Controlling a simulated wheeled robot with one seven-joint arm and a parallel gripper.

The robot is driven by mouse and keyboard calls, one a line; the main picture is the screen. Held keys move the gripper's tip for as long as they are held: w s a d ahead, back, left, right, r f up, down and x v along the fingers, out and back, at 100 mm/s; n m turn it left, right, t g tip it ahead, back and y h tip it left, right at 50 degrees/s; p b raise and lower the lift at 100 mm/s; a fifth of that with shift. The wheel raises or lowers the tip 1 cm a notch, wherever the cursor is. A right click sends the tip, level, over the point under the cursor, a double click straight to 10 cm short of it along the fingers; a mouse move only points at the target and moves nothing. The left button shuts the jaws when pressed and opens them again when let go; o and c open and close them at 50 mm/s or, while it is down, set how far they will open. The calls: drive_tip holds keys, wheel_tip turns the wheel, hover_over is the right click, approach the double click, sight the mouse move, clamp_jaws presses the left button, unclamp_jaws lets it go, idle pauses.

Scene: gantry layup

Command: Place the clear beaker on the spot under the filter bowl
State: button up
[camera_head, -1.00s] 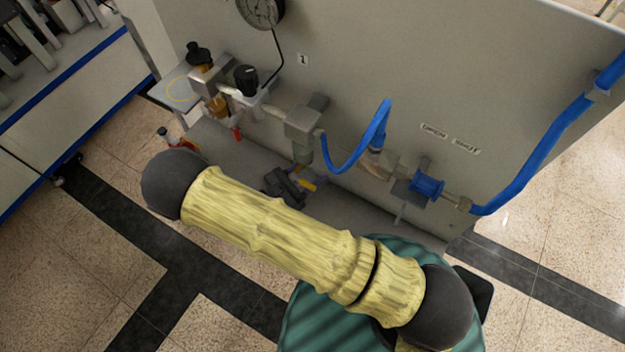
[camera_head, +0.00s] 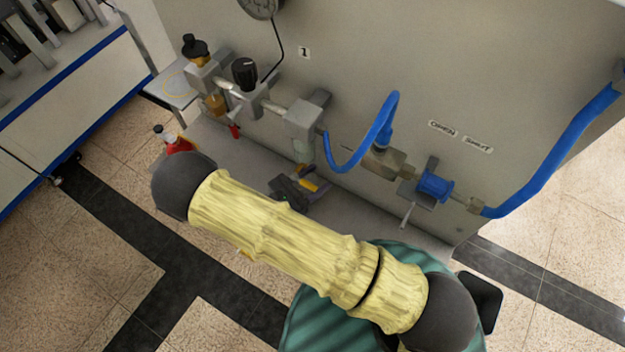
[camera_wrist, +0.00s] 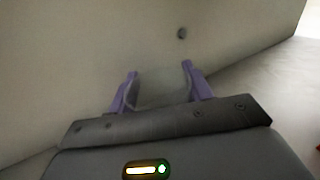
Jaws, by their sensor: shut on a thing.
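In the wrist view my gripper (camera_wrist: 159,78) has its two purple fingers on either side of the clear beaker (camera_wrist: 160,90), shut on it. The beaker is see-through and its outline is faint. In the head view my gripper (camera_head: 308,182) is low by the grey panel, just beneath a clear bowl (camera_head: 303,150) under a grey block. I cannot make out the beaker there. An amber bowl (camera_head: 214,104) hangs from a fitting further left. I cannot tell which bowl is the filter bowl, and no spot beneath the clear bowl can be made out.
A grey ledge (camera_head: 375,222) runs along the panel's foot. A blue hose (camera_head: 385,120) loops right of the clear bowl, near a blue valve (camera_head: 434,186). A red-and-white object (camera_head: 172,138) is at the left. A small shelf (camera_head: 172,88) bears a yellow ring.

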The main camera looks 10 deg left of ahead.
drive_tip(key=shift+s+d+f, duration=0.15)
drive_tip(key=shift+f, duration=0.05)
drive_tip(key=o, duration=1.1)
drive_tip(key=shift+s, duration=0.1)
drive_tip(key=shift+c, duration=0.2)
drive_tip(key=shift+a, duration=0.2)
drive_tip(key=shift+r, duration=0.1)
drive_tip(key=shift+r, duration=0.15)
drive_tip(key=shift+s+a, duration=0.15)
drive_tip(key=shift+a, duration=0.1)
drive_tip(key=b+v, duration=0.4)
drive_tip(key=v, duration=0.6)
drive_tip(key=shift+s+b, duration=0.1)
drive_tip(key=shift+b, duration=0.2)
drive_tip(key=shift+s+a, duration=0.4)
drive_tip(key=shift+a, duration=0.05)
